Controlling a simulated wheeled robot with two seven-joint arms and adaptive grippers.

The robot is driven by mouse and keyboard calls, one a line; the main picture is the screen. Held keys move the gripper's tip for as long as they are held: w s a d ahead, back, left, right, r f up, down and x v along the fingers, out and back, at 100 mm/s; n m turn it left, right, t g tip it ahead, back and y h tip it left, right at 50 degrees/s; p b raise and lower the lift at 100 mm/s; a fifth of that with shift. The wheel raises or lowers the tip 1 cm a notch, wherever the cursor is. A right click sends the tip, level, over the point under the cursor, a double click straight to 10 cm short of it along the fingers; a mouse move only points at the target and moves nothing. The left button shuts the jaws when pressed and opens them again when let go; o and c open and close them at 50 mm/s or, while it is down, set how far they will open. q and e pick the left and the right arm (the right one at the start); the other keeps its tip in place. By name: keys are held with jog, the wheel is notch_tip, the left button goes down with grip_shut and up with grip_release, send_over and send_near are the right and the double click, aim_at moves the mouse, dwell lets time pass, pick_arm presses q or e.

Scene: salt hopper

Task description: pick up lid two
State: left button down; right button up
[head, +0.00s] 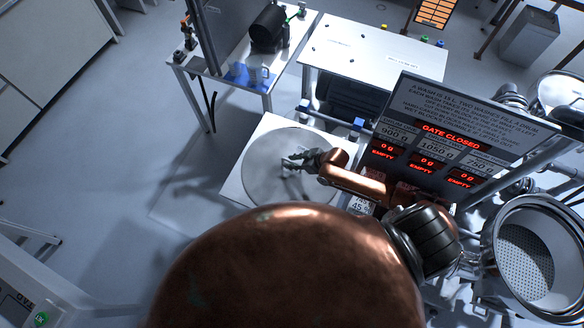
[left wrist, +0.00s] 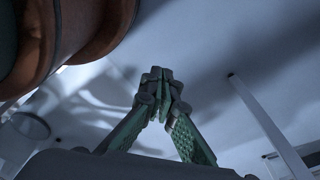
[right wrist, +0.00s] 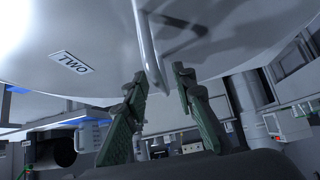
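Lid two (head: 262,180) is a large round grey disc lying on a square white stand (head: 234,190). In the right wrist view the lid (right wrist: 100,35) fills the top and carries a label reading TWO (right wrist: 73,63). Its bar handle (right wrist: 149,50) stands out between my right fingertips. My right gripper (head: 295,163) is over the lid at the handle; in its wrist view the gripper (right wrist: 158,78) is open, with a gap between the fingers. I cannot tell whether either finger touches the handle. My left gripper (left wrist: 160,78) is shut and empty, away from the lid.
A sign board with red displays (head: 445,135) reads GATE CLOSED and stands right of the lid. A steel vessel with a perforated inside (head: 525,262) is at the lower right. White tables (head: 365,50) stand behind. Open floor (head: 110,170) lies to the left.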

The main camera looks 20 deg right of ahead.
jog(key=c, duration=0.3)
grip_shut()
pick_arm(q)
jog(key=shift+s, duration=1)
jog(key=shift+w, duration=0.35)
pick_arm(e)
jog(key=shift+w+r, duration=0.15)
jog(key=shift+r, duration=0.05)
